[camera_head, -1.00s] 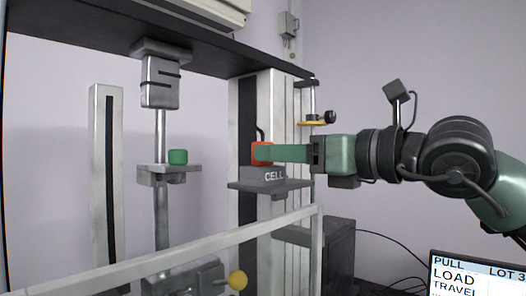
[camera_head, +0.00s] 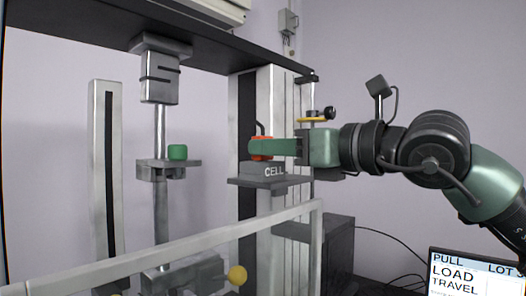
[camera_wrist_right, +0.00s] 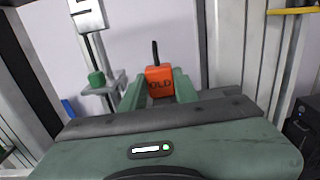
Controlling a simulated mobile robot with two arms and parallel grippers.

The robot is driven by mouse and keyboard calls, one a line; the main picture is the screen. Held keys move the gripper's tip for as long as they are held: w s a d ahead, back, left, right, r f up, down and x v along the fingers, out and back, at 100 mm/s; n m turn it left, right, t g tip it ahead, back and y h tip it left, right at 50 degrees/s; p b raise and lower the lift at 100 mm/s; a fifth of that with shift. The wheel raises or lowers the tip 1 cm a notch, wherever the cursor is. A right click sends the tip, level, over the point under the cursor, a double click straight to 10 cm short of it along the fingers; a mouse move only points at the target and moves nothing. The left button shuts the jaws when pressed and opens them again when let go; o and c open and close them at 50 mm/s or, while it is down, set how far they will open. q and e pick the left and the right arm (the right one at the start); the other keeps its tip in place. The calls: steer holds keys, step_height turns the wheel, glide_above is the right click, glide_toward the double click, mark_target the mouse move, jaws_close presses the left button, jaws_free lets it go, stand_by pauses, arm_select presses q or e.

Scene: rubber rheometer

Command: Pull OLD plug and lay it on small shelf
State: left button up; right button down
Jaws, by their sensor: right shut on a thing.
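The OLD plug is an orange block (camera_head: 257,148) with a dark cable rising from its top. It sits at the top of the grey block marked CELL (camera_head: 264,173); I cannot tell whether it is still seated. My right gripper (camera_head: 278,147) reaches in from the right and is shut on the plug. In the right wrist view the plug (camera_wrist_right: 159,74) shows its OLD lettering between the two green fingers. A small grey shelf-like bracket (camera_head: 190,163) on the central column carries a green block (camera_head: 177,152); I cannot tell if it is the small shelf. My left gripper is not in view.
A screen (camera_head: 470,278) stands at lower right. Open space separates the bracket from the CELL block.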

steer(key=shift+r+p, duration=1.1)
steer(key=shift+r, duration=1.15)
